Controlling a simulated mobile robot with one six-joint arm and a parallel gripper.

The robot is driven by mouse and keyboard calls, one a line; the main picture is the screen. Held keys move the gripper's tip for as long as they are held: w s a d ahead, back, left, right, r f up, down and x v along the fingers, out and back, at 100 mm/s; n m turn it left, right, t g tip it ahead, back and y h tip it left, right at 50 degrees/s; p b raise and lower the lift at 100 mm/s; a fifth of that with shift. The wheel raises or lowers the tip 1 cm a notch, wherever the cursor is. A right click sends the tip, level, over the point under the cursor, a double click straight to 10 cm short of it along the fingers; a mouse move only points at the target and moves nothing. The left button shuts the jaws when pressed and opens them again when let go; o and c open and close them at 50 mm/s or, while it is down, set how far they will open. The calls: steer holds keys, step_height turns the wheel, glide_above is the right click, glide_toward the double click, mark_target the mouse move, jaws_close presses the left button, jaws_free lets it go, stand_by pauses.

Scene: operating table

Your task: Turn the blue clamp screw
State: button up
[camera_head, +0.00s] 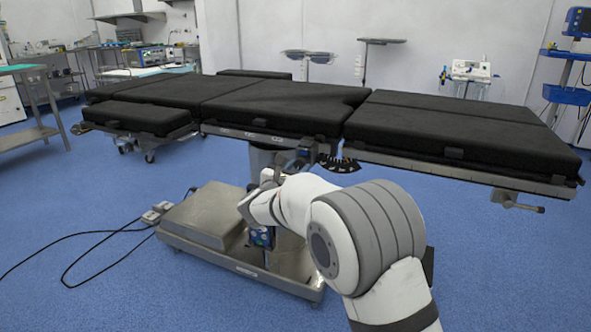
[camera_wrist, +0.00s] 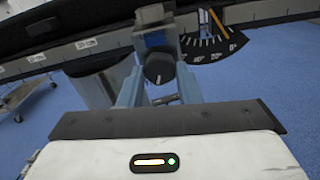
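In the wrist view, a blue clamp block (camera_wrist: 155,40) hangs below the operating table's side rail, with a dark round knob (camera_wrist: 159,69) carrying a light mark in front of it. My gripper (camera_wrist: 160,76) has its two blue-grey fingers apart, one on each side of the knob. The fingers look very close to the knob's sides; I cannot tell whether they touch it. In the head view, the clamp area (camera_head: 304,154) lies under the table edge beside the black angle scale. My arm partly hides that spot, and the finger gap does not show there.
A fan-shaped angle scale (camera_wrist: 214,46) with an orange pointer sits right of the clamp. The table's black pads (camera_head: 285,105) overhang the area. The metal table base (camera_head: 205,218) stands below, with cables on the floor at left. Open blue floor lies at right.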

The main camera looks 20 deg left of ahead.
steer(key=c, duration=0.3)
steer(key=shift+a, duration=0.2)
steer(key=shift+c, duration=0.5)
steer(key=shift+d, duration=0.15)
